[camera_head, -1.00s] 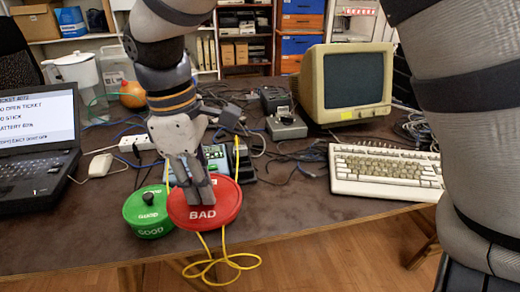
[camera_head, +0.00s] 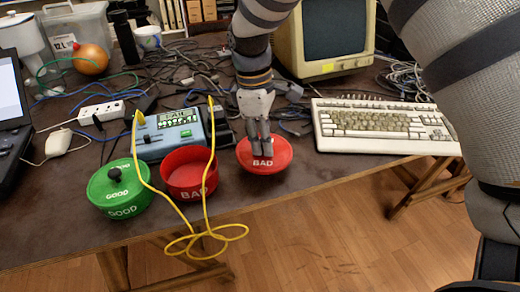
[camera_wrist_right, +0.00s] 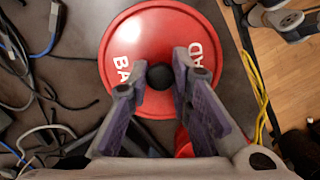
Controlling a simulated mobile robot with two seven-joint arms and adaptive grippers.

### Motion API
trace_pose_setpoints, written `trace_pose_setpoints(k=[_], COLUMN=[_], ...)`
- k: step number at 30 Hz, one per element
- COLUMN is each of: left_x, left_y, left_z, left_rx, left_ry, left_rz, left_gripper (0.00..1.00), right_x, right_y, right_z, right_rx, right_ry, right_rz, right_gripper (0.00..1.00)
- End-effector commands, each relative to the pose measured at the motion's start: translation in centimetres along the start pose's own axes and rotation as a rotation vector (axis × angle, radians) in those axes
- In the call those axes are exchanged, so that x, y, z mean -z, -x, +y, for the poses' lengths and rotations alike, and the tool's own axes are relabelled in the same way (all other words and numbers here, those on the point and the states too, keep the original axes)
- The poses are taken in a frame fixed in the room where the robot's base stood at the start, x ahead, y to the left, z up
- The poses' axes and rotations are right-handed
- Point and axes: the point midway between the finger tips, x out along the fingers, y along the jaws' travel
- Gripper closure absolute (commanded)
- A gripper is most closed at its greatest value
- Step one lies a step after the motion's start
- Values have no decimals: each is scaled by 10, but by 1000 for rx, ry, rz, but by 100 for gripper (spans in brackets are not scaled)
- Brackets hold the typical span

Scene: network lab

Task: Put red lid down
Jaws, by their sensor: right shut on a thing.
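The red lid (camera_head: 277,158) marked BAD is to the right of the open red bowl (camera_head: 188,181), low over the table or on it; I cannot tell whether it touches. My right gripper (camera_head: 259,146) points down onto the lid's middle. In the right wrist view the gripper (camera_wrist_right: 160,80) has its fingers on both sides of the black knob (camera_wrist_right: 160,76) of the lid (camera_wrist_right: 150,35), shut on it. A strip of red, likely the bowl, shows below the lid there. My left gripper is not in view.
A green bowl with a green lid (camera_head: 117,186) stands left of the red bowl. A yellow cable (camera_head: 150,185) loops past the red bowl from a blue device (camera_head: 175,130). A keyboard (camera_head: 385,126) is to the right.

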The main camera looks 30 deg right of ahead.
Motion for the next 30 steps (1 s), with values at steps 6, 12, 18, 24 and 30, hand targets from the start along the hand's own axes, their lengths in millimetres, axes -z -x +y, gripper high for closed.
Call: trace_pose_setpoints(k=[6, 12, 18, 24, 30], left_x=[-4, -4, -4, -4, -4], left_y=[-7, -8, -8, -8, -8], left_z=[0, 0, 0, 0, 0], left_rx=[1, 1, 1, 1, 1], left_ry=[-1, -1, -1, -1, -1], left_rz=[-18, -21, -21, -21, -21], left_gripper=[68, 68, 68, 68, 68], right_x=[6, 8, 8, 9, 9], right_y=[-25, -39, -41, -42, -42], right_z=[11, 12, 11, 11, 11], right_rx=[0, -6, -5, -5, -5], right_ry=[-1, -1, -1, -1, -1], right_rz=[-2, 5, 5, 5, 5], right_gripper=[100, 100, 100, 61, 61])
